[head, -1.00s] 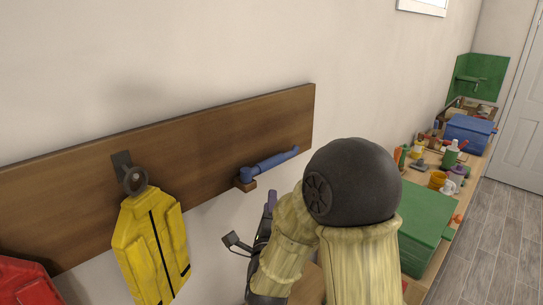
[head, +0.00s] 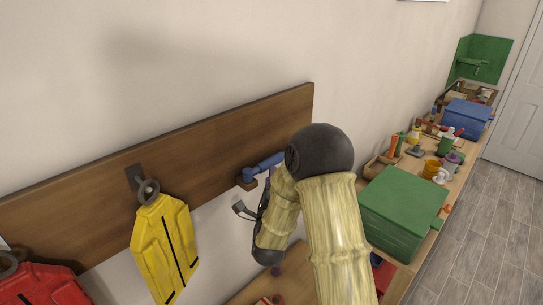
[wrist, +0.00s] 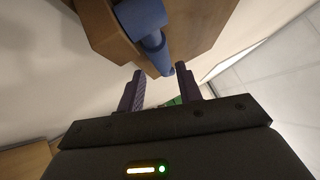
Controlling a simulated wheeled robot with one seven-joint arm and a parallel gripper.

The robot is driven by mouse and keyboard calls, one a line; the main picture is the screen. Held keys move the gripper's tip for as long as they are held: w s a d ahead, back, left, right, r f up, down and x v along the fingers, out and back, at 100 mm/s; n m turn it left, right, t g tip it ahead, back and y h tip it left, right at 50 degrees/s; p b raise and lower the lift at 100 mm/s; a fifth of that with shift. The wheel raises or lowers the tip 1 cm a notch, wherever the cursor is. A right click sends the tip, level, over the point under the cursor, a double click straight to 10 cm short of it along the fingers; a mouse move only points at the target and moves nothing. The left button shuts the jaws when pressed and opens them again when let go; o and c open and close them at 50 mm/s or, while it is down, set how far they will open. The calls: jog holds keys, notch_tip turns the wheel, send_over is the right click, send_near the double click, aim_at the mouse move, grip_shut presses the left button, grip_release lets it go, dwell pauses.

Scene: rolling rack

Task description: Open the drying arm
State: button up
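In the wrist view the blue bar (wrist: 153,40) runs from the block toward the space between my fingertips. My gripper (wrist: 160,70) is open and empty, its two dark purple fingers apart near the bar's far end. In the head view my gripper (head: 255,198) is just below the bar, partly hidden by my arm. I cannot tell whether they touch.
A yellow garment-shaped piece (head: 165,245) and a red one (head: 45,287) hang from the brown board (head: 90,205) on the left. A green box (head: 405,205), a blue box (head: 467,117) and several small items stand on the bench at right. The floor (head: 495,220) is clear.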

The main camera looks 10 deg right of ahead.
aim_at(272, 163)
jog(key=p+x, duration=0.2)
jog(key=x, duration=0.3)
jog(key=shift+w+d+r+p, duration=0.1)
jog(key=shift+w+r+p, duration=0.1)
jog(key=shift+p, duration=0.15)
jog(key=shift+w+d, duration=0.1)
jog(key=shift+w, duration=0.45)
grip_shut()
